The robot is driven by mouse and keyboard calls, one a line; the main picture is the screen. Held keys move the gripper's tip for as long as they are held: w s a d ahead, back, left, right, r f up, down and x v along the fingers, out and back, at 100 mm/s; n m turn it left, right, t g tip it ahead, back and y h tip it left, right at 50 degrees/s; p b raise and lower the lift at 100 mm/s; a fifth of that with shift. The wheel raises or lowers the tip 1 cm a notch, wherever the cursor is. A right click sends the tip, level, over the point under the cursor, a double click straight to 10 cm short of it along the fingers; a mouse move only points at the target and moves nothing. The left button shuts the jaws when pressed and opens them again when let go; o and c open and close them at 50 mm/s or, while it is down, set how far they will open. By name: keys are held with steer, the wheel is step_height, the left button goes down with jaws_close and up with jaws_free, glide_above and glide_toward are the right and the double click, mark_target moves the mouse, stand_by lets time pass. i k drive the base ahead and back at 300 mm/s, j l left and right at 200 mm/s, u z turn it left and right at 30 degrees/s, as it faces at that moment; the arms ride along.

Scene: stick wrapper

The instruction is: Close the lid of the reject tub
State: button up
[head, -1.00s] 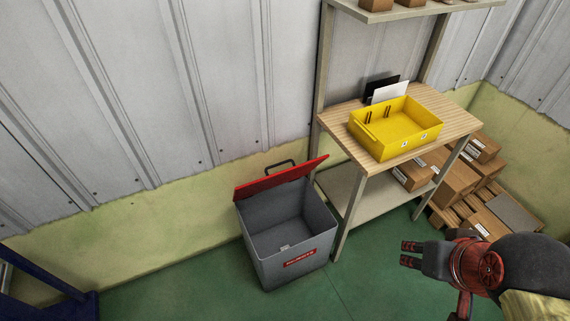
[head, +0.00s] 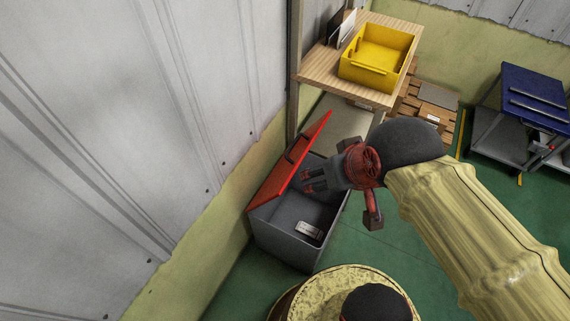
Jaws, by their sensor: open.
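The grey reject tub (head: 283,237) stands on the green floor by the wall. Its red lid (head: 287,168) is tilted up on the wall side, with a dark handle on it. The tub is open at the top, and a small pale object (head: 308,230) lies inside. My gripper (head: 306,180) is open and empty. In the picture it overlaps the tub's opening, with its fingertips at the lid's inner face; I cannot tell whether they touch. My gripper and arm hide part of the tub's far right side.
A wooden-topped workbench (head: 318,66) stands behind the tub, holding a yellow bin (head: 379,57). A blue-topped cart (head: 530,95) stands at the right. Green floor is clear between.

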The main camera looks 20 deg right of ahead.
mark_target(273, 187)
steer(key=k+j+z, duration=0.25)
steer(key=j, duration=0.2)
steer(key=k+j+z, duration=0.25)
steer(key=i+j+z, duration=0.25)
steer(key=i+j, duration=0.35)
steer(key=i, duration=0.2)
